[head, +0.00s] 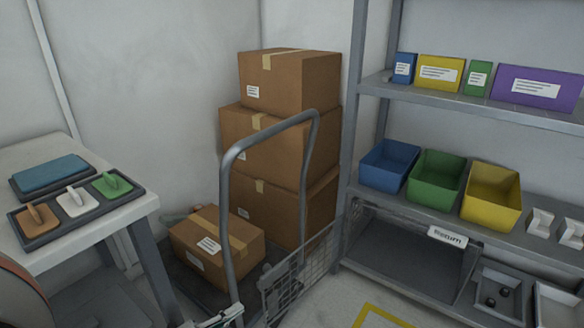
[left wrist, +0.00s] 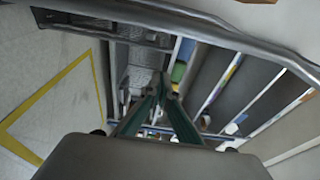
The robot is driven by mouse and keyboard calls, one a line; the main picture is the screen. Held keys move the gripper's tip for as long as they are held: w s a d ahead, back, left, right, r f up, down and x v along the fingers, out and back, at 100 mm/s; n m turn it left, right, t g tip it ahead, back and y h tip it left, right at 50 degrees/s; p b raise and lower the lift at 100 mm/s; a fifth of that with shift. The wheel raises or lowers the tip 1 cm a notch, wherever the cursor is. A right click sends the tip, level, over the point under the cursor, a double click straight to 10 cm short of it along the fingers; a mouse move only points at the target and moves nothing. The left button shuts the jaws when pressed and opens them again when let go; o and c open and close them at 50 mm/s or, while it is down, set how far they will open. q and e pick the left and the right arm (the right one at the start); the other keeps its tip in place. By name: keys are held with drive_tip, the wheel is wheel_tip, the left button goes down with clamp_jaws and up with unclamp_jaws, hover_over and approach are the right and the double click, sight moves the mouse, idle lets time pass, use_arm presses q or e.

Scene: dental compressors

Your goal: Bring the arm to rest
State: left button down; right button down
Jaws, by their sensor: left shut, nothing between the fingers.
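My left gripper (left wrist: 163,85) shows in the left wrist view. Its two greenish fingers come together at the tips, with nothing between them. In the head view only a small pale part at the bottom edge, near the cart handle, may belong to it; the rest is cut off. My right gripper is in neither view.
A cart with a grey tube handle (head: 228,190) stands in front, carrying a cardboard box (head: 205,255). Stacked boxes (head: 290,80) stand behind. A white table (head: 135,205) is left. A shelf rack (head: 480,112) with coloured bins is right. A yellow-marked floor patch (head: 380,318) looks clear.

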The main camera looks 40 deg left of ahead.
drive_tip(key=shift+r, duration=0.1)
